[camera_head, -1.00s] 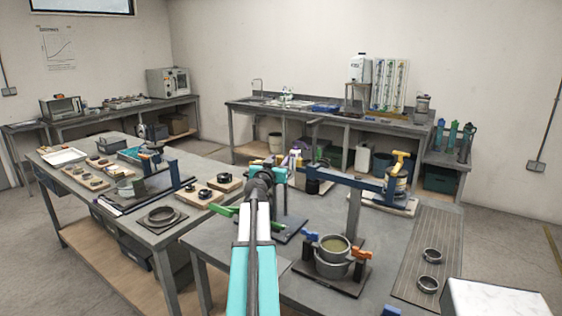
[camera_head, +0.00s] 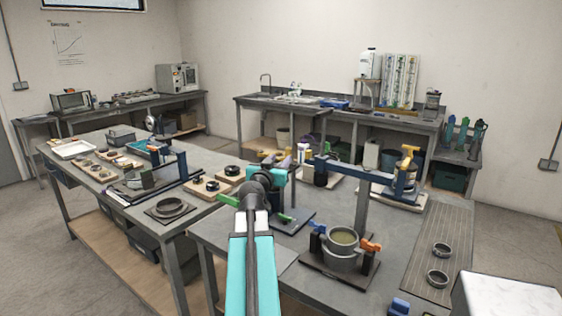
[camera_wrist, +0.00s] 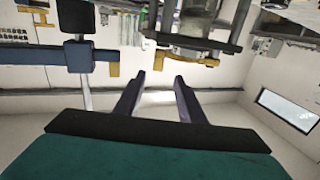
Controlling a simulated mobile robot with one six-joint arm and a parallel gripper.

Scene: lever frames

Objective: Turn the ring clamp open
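A metal pot (camera_head: 342,244) stands on a dark base on the near bench, with a ring around it, a blue lever (camera_head: 318,228) at its left and an orange lever (camera_head: 371,246) at its right. I cannot tell for sure which fixture is the ring clamp, or whether it is open. A yellow handle (camera_head: 410,150) tops another fixture at the far right end of the bench. My arm reaches over the bench left of the pot; its wrist hides my gripper in the head view. In the wrist view my gripper (camera_wrist: 160,76) has its fingers apart with nothing between them.
A post with a blue crossbar (camera_head: 355,171) stands behind the pot. Green levers (camera_head: 228,200) show beside my wrist. Two loose rings (camera_head: 441,250) lie on a ribbed mat (camera_head: 432,225) at right. A pale box (camera_head: 508,298) is at the near right corner.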

